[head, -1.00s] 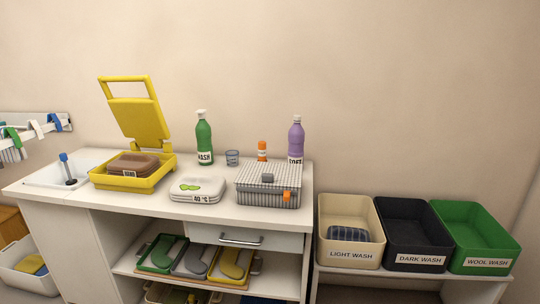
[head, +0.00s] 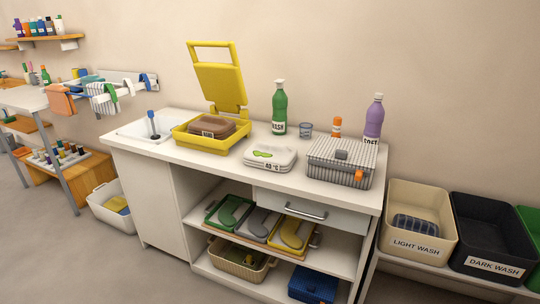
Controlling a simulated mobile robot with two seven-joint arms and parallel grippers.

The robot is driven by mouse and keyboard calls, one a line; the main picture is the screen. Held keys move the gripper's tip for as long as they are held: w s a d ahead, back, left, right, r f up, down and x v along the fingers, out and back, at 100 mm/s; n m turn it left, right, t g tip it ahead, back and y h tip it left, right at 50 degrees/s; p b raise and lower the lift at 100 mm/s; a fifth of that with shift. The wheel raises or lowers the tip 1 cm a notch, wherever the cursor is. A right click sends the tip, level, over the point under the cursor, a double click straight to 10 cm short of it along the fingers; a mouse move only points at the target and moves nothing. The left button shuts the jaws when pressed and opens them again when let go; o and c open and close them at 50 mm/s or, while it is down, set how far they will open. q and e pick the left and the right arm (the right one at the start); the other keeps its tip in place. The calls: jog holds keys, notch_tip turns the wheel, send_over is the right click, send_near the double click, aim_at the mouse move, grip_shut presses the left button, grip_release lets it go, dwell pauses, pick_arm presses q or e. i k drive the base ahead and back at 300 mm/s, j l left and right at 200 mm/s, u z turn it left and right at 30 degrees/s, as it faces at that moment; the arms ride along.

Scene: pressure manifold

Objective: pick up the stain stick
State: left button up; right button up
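A small upright stick with an orange cap and a white band (head: 337,127) stands at the back of the white counter (head: 235,164). It looks like the stain stick, but I cannot read its label. It stands behind the grey striped box (head: 325,177), between a small grey-blue cup (head: 306,130) and the purple bottle (head: 374,118). Its lower part is partly hidden by the box. Neither of my grippers is in view.
A green bottle (head: 280,108), a white case (head: 268,160) and an open yellow case (head: 203,145) are on the counter. Laundry bins (head: 418,254) stand at the right. A shelving table (head: 20,98) stands far left. Floor (head: 62,265) at lower left is clear.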

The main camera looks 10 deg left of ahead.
aim_at(336, 124)
jog(key=i+j, duration=0.35)
jog(key=i+j+z, duration=0.45)
jog(key=j+z, duration=0.2)
